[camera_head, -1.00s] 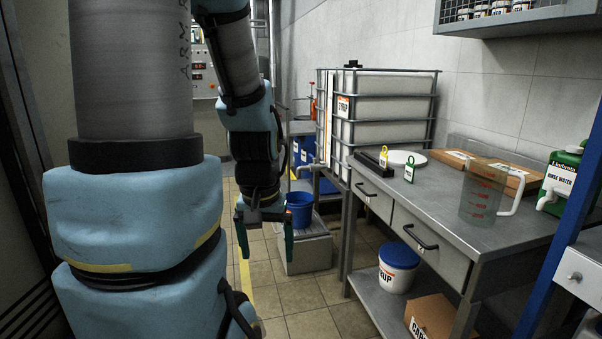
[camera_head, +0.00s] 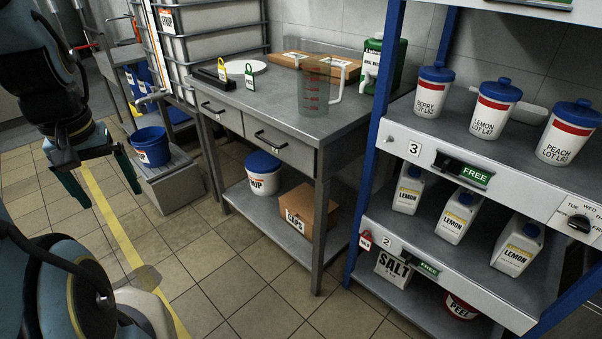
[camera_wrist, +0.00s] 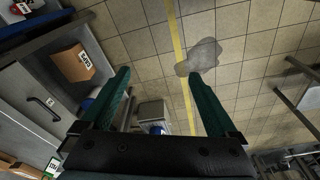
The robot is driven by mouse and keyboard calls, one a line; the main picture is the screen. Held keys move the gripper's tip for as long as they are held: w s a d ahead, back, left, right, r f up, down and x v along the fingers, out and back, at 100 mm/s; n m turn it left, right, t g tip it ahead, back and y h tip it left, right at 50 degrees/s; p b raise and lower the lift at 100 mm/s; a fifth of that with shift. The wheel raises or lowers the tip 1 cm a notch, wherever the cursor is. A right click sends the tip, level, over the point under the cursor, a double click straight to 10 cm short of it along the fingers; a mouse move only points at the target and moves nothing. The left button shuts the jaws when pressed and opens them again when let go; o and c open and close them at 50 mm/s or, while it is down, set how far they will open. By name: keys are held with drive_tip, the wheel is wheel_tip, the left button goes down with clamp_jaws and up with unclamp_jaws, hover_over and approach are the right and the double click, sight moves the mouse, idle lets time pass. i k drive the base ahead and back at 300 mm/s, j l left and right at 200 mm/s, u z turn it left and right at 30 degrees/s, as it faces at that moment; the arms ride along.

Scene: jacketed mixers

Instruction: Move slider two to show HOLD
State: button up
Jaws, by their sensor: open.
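Slider two (camera_head: 409,258) is on the front edge of the lower shelf of the blue-posted rack, beside a plate with the number 2 (camera_head: 387,242). A green FREE label (camera_head: 428,270) shows next to it. The slider's dark knob is small and partly hard to make out. My gripper (camera_head: 105,182) hangs at the left over the tiled floor, far from the rack. In the wrist view my gripper (camera_wrist: 158,75) is open and empty, with its green fingers apart above the floor.
Slider three (camera_head: 452,164) shows FREE on the shelf above. A small red tag (camera_head: 366,240) hangs by plate 2. Lemon bottles (camera_head: 456,218) and a salt bag (camera_head: 393,268) stand nearby. A steel workbench (camera_head: 300,120) stands left of the rack. Floor before it is clear.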

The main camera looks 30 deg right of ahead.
sight(409, 257)
drive_tip(key=z, duration=1.6)
